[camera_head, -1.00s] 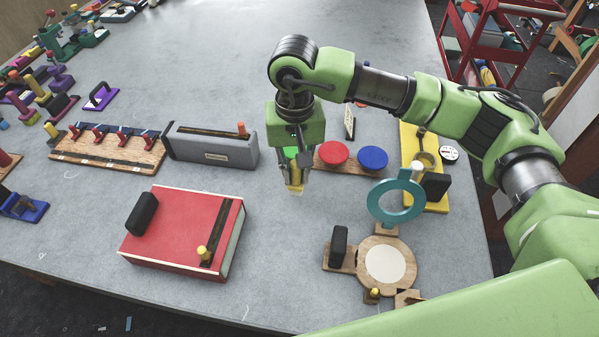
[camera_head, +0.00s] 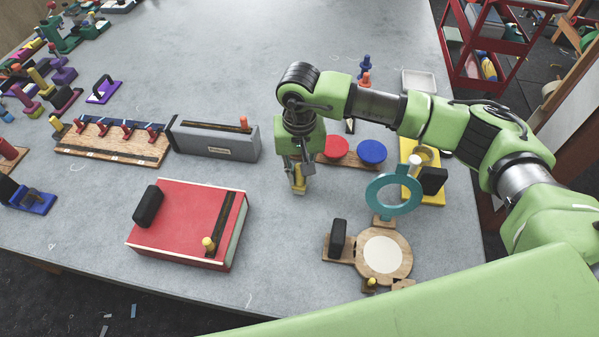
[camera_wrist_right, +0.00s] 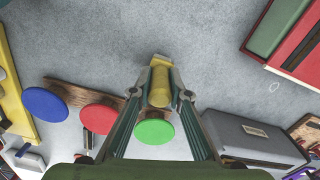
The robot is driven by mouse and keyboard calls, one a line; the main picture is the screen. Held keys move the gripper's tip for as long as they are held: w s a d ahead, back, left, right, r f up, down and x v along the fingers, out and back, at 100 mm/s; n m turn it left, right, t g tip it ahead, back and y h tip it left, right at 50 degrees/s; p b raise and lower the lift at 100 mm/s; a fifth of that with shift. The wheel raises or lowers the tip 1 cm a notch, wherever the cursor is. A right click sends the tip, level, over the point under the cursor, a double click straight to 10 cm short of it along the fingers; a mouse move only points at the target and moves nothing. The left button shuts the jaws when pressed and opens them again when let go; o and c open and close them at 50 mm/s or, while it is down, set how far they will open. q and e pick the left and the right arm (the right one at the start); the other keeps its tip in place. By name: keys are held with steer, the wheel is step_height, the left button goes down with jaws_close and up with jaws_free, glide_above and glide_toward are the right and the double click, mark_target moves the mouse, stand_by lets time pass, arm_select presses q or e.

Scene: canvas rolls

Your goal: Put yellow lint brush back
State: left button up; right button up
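My right gripper (camera_head: 299,187) points down over the table, left of the red and blue discs. Its fingers are closed around a yellow lint brush (camera_wrist_right: 160,86). The brush's yellow body and pale end show between the fingertips in the right wrist view, and it also shows in the head view (camera_head: 299,172). I cannot tell whether its lower end touches the table. A green disc (camera_wrist_right: 154,132) lies behind the brush in the wrist view, in line with the red disc (camera_head: 336,148) and blue disc (camera_head: 372,152) on a wooden board. My left gripper is out of view.
A grey box (camera_head: 215,143) stands left of the gripper. A red box (camera_head: 178,218) with a black handle lies in front. A teal ring (camera_head: 393,194) rises over a round wooden base at right, near a yellow stand (camera_head: 432,193). The table between them is clear.

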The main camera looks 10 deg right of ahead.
steer(key=o, duration=0.3)
steer(key=shift+o, duration=0.2)
steer(key=shift+r, duration=0.1)
steer(key=shift+r+p, duration=0.2)
steer(key=shift+p, duration=0.2)
step_height(320, 180, up, 10)
steer(key=b, duration=0.4)
steer(key=shift+r, duration=0.2)
steer(key=shift+r+b, duration=0.35)
steer(key=shift+r, duration=0.35)
